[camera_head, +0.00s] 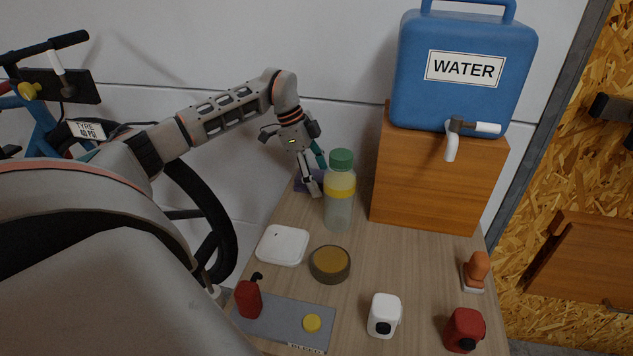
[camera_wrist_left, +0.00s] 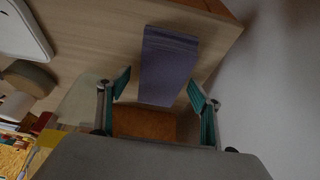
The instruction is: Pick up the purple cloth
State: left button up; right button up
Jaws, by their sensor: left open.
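The purple cloth (camera_head: 299,186) lies folded at the far left corner of the bench, partly hidden by my left gripper in the head view. In the left wrist view the cloth (camera_wrist_left: 167,62) is a flat purple-blue rectangle lying on the wood. My left gripper (camera_head: 315,176) is at the far end of the bench, over the cloth's area. In the wrist view its teal-padded fingers (camera_wrist_left: 159,79) are spread apart on either side of the cloth's near end, with nothing held. Whether the fingers touch the bench or cloth is unclear. My right gripper is not in view.
A green-capped bottle (camera_head: 340,205) stands close right of my left gripper. A wooden box (camera_head: 437,185) bearing a blue water container (camera_head: 465,95) is farther right. A white square box (camera_head: 283,245) and round dish (camera_head: 330,264) lie nearer. The wall is behind.

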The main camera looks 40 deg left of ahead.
pick_arm(q)
jog(key=shift+f, duration=0.2)
dwell(0.7)
jog(key=c, duration=1.2)
